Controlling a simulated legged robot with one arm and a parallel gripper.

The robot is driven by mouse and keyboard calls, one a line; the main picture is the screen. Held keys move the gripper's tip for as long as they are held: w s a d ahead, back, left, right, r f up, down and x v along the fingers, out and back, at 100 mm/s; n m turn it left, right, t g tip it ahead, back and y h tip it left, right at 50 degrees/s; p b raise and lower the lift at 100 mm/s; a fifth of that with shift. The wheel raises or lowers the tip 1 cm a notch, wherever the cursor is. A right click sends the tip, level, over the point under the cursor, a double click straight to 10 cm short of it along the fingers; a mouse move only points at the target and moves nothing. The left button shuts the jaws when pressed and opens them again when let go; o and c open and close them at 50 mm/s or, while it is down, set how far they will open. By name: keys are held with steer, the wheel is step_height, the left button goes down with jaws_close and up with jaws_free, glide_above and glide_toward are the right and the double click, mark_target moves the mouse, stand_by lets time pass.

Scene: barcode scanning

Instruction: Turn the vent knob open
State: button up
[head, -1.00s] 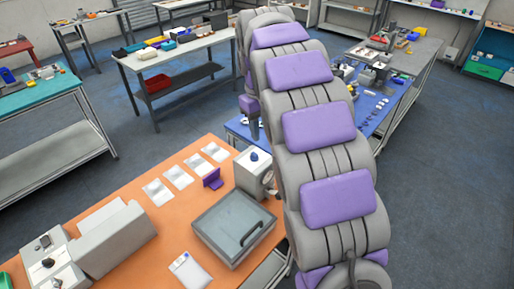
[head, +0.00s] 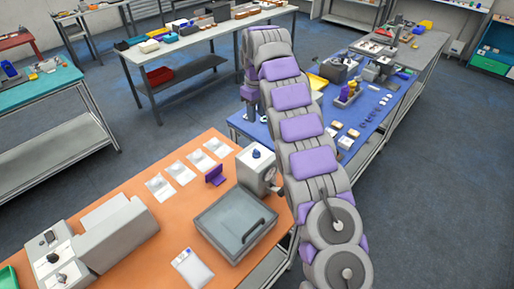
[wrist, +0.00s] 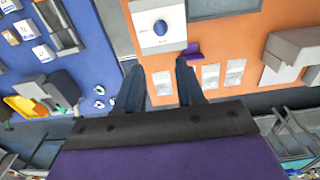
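A blue knob (head: 256,153) sits on top of a white box (head: 250,172) at the right edge of the orange table (head: 140,195). In the wrist view the round blue knob (wrist: 160,27) is on the white box's top face (wrist: 172,42), beyond the fingertips. My gripper (wrist: 158,68) has its two dark fingers spread apart with nothing between them. The fingers point toward the box, and the knob lies roughly between their lines, not touched. In the head view my gripper (head: 256,116) hangs behind the box, over the blue table's edge, partly hidden by my arm.
A grey lidded case (head: 235,222) lies in front of the box. A purple holder (head: 215,174) and several white packets (head: 188,174) lie to its left. A blue table (head: 370,125) with small parts adjoins at the right, with a yellow tray (head: 317,82).

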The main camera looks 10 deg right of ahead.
mark_target(256, 150)
step_height(256, 150, down, 17)
steer(key=shift+r+b, duration=0.15)
steer(key=shift+b, duration=0.45)
jaws_close()
stand_by(0.4)
